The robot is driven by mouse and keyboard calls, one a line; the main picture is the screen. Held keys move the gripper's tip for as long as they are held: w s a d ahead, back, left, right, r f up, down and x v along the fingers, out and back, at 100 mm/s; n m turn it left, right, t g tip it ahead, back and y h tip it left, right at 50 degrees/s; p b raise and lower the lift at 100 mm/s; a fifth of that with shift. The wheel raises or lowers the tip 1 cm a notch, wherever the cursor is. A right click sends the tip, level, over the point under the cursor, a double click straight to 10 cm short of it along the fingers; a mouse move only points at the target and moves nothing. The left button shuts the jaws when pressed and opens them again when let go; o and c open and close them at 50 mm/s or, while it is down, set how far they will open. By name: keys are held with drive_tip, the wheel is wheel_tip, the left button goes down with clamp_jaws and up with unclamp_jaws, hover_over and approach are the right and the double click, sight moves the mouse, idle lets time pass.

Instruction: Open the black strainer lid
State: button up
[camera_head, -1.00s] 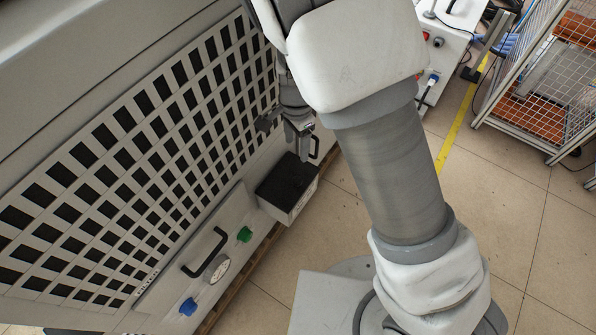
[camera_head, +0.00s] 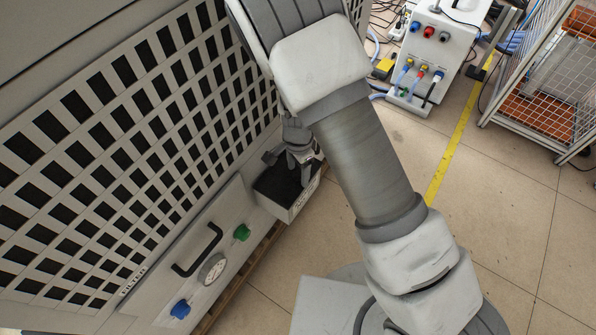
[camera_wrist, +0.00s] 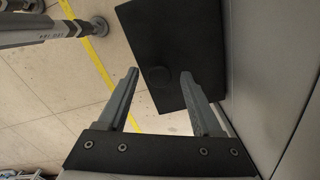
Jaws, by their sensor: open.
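The black strainer lid (camera_head: 274,187) is the flat dark top of a light grey box fixed low on the machine's side. I cannot tell how far the fingertips are from the lid. The lid lies flat on the box.
The machine's perforated panel (camera_head: 130,140) rises close on the left of the lid. A black handle (camera_head: 199,252), a gauge (camera_head: 212,268), a green knob (camera_head: 242,232) and a blue knob (camera_head: 181,309) are on the lower front. A wire-mesh cage (camera_head: 545,85) stands right.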

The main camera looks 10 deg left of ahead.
clamp_jaws()
idle(0.3)
idle(1.1)
